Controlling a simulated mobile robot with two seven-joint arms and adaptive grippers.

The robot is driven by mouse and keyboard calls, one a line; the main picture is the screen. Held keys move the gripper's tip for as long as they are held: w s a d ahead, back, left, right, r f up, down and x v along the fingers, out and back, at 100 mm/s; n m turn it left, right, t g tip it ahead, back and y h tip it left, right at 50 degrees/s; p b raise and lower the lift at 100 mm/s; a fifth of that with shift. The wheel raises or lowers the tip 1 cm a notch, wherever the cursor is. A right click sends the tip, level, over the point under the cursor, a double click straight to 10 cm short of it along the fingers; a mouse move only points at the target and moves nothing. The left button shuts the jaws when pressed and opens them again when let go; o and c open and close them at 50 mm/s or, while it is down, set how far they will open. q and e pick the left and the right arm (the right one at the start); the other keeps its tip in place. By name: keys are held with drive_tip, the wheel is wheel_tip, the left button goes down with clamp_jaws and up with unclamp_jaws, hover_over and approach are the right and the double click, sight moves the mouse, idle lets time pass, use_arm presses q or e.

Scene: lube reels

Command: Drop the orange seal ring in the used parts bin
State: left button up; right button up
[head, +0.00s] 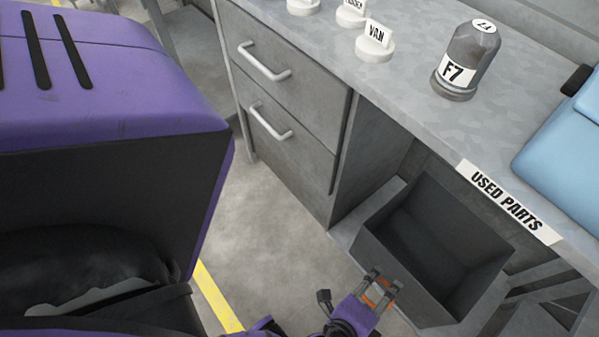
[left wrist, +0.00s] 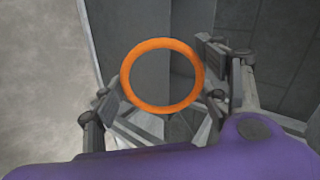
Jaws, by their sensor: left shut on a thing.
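The orange seal ring (left wrist: 162,106) shows whole in the left wrist view, between the fingers of my left gripper (left wrist: 163,85). In the head view my left gripper (head: 382,287) is at the bottom, shut on the ring, and only bits of orange (head: 369,303) show between its fingers. The used parts bin is an open, empty-looking dark grey box (head: 388,262) below the counter. The gripper overlaps the bin's near left wall in the picture; its height over the rim is hard to tell. My right gripper is not in view.
A USED PARTS label (head: 510,202) is on the counter edge above the bin. The counter holds a grey F7 canister (head: 470,62), a VAN marker (head: 375,42) and a blue item (head: 565,140). Drawers (head: 285,95) stand left of the bin. Floor (head: 270,210) is clear.

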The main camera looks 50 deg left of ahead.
use_arm(q)
drive_tip(key=w+d+m, duration=0.2)
drive_tip(key=shift+w+r+t, duration=0.15)
drive_tip(key=shift+w+t, duration=0.2)
drive_tip(key=shift+t, duration=0.05)
drive_tip(key=shift+s, duration=0.1)
drive_tip(key=w+p, duration=0.1)
drive_tip(key=w, duration=1.9)
drive_tip(key=o, duration=0.9)
